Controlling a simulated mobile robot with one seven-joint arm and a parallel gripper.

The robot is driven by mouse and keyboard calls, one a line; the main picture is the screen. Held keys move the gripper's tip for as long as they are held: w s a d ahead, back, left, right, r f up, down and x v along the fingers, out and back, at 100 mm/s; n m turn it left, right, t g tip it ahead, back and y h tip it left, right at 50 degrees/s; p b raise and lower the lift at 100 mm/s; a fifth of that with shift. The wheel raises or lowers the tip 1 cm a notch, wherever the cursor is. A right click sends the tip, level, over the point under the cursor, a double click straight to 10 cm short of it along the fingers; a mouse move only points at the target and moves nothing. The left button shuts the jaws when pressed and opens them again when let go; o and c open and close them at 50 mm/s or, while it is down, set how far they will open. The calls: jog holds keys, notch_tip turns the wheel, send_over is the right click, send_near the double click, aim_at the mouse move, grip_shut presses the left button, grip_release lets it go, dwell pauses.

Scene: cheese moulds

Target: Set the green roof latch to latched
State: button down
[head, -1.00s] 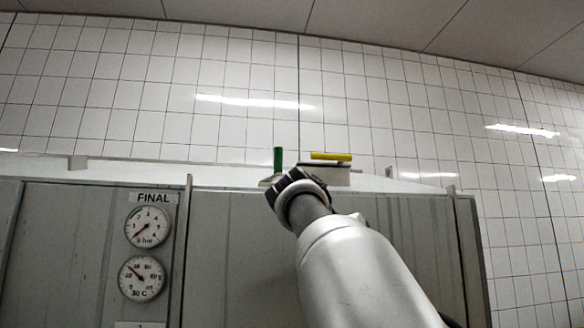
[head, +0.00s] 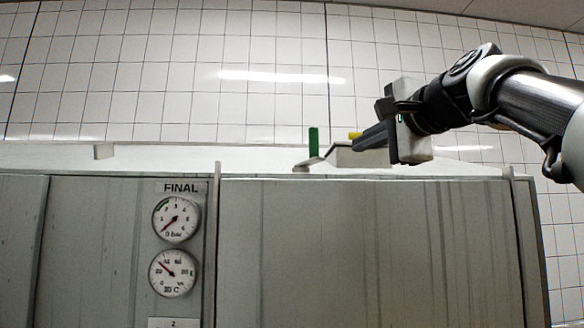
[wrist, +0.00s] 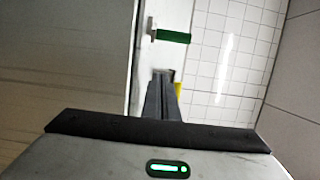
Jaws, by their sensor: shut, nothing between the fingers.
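The green roof latch (head: 313,142) stands upright on a small pale base on top of the grey cabinet in the head view. It also shows as a green bar (wrist: 174,36) in the wrist view, lying across that picture beyond my fingertips. My gripper (head: 357,143) is to the right of the green latch, with its dark fingers together and pointing left. They are empty and appear apart from the green latch. The fingers (wrist: 161,76) show pressed together in the wrist view.
A yellow handle (head: 354,135) is mostly hidden behind my fingers; a bit of it shows in the wrist view (wrist: 178,88). The cabinet front (head: 370,250) carries two gauges (head: 176,218) under a FINAL sign. A tiled wall stands behind. The roof left of the green latch is mostly clear.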

jog(key=p+x, duration=0.2)
jog(key=x, duration=0.6)
jog(key=shift+w+a, duration=0.15)
jog(key=shift+w, duration=0.15)
jog(key=s+a, duration=0.2)
jog(key=a, duration=0.1)
jog(key=shift+a+f+b, duration=0.1)
jog(key=shift+a+b, duration=0.1)
jog(key=shift+b, duration=0.1)
